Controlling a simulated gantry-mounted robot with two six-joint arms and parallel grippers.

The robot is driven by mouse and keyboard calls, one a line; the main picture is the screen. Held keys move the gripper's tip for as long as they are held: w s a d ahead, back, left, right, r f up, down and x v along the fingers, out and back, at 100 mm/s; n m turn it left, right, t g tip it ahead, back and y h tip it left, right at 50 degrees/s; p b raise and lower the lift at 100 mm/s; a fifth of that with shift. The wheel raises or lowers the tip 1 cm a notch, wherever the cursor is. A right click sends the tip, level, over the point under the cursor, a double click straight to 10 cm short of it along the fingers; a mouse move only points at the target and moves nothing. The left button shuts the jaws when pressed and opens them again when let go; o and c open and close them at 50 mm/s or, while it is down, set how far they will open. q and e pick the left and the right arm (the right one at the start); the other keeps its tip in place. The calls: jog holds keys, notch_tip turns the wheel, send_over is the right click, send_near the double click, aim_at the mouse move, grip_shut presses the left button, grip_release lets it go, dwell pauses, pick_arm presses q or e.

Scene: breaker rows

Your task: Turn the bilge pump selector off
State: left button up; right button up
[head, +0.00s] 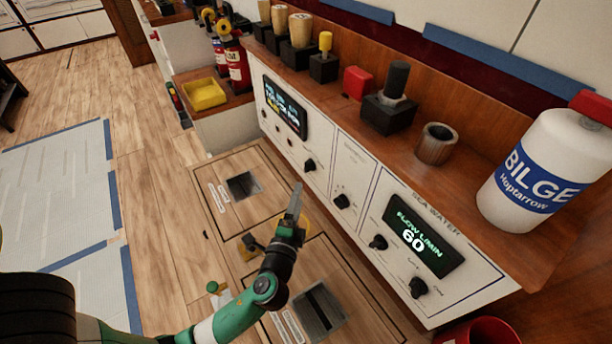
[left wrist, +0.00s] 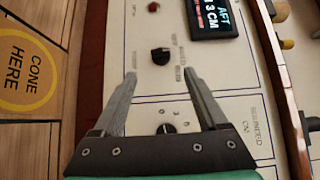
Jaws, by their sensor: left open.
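A black knob (head: 309,165) sits below the dark display (head: 284,105) on the left section of the white panel. It also shows in the left wrist view (left wrist: 160,55), just beyond my fingertips and between their lines. A second black knob (head: 342,201) is on the middle section; the wrist view shows it between my fingers (left wrist: 166,128). The labels are too small to read, so I cannot tell which is the bilge pump selector. My left gripper (head: 296,190) is open and empty in front of the panel; it also shows in the wrist view (left wrist: 153,73). My right gripper is out of view.
Two more knobs (head: 378,242) (head: 418,287) are beside the green-lit display (head: 425,235). A BILGE bottle (head: 533,165), a wooden cup (head: 436,143) and a black lever (head: 396,82) stand on the ledge above. A red container (head: 480,331) is at the lower right.

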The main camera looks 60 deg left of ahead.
aim_at(307, 169)
pick_arm(q)
jog(key=b+x, duration=0.1)
jog(key=x, duration=0.8)
jog(key=shift+w+a, duration=0.25)
jog(key=shift+a, duration=0.05)
jog(key=shift+r, duration=0.1)
grip_shut()
